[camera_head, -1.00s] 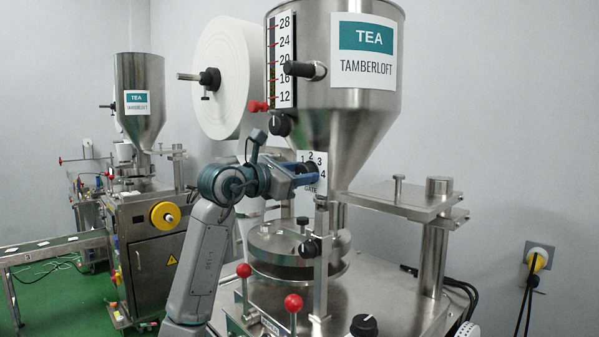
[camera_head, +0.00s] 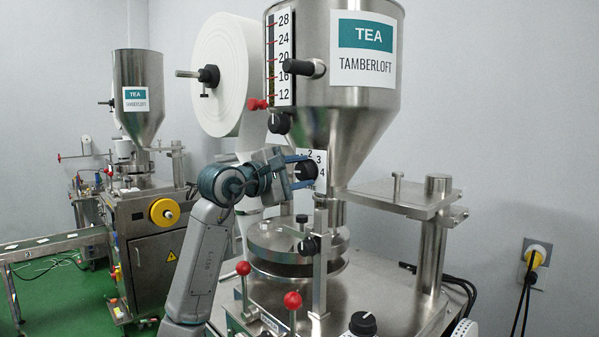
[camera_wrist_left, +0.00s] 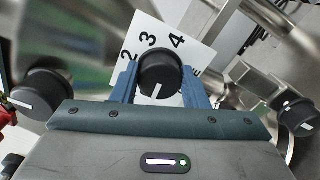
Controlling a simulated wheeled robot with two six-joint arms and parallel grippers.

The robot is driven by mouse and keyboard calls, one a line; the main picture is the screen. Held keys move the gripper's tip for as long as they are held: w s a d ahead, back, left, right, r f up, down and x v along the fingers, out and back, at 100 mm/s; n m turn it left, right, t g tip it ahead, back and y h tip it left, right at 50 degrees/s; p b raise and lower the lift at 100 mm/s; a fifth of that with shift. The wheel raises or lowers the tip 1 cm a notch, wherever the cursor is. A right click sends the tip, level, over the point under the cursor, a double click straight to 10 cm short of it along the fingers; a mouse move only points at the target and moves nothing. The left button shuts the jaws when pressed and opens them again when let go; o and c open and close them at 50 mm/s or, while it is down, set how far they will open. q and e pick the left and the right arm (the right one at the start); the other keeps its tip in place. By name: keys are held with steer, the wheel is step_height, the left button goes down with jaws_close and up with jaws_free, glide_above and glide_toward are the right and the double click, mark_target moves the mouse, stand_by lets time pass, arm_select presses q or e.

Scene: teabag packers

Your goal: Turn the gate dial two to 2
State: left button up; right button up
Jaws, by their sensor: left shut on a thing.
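The gate dial is a black round knob (camera_head: 306,171) on a white number plate (camera_head: 320,158) below the hopper's left side. My left gripper (camera_head: 303,171) reaches in from the left, with its blue fingers on either side of the knob and shut on it. In the left wrist view the knob (camera_wrist_left: 160,73) sits between the fingers (camera_wrist_left: 159,82). Its white line points down in that picture, toward my gripper body. The numbers 2, 3 and 4 show above it there; 1 cannot be made out. My right gripper is out of view.
Another black knob (camera_head: 279,122) sits just above my left gripper. A paper roll (camera_head: 222,75) stands behind it at the left. Red-tipped levers (camera_head: 292,300) and a lower black knob (camera_head: 363,323) stand on the machine top (camera_head: 400,300).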

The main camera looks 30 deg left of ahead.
arm_select(q)
steer(key=shift+m, duration=0.6)
steer(key=o, duration=1)
steer(key=shift+c, duration=0.2)
steer(key=shift+s+a+f+b, duration=0.15)
steer(key=shift+s+b, duration=0.15)
steer(key=shift+s, duration=0.15)
steer(key=b+v, duration=0.4)
steer(key=v, duration=0.5)
steer(key=shift+s, duration=0.4)
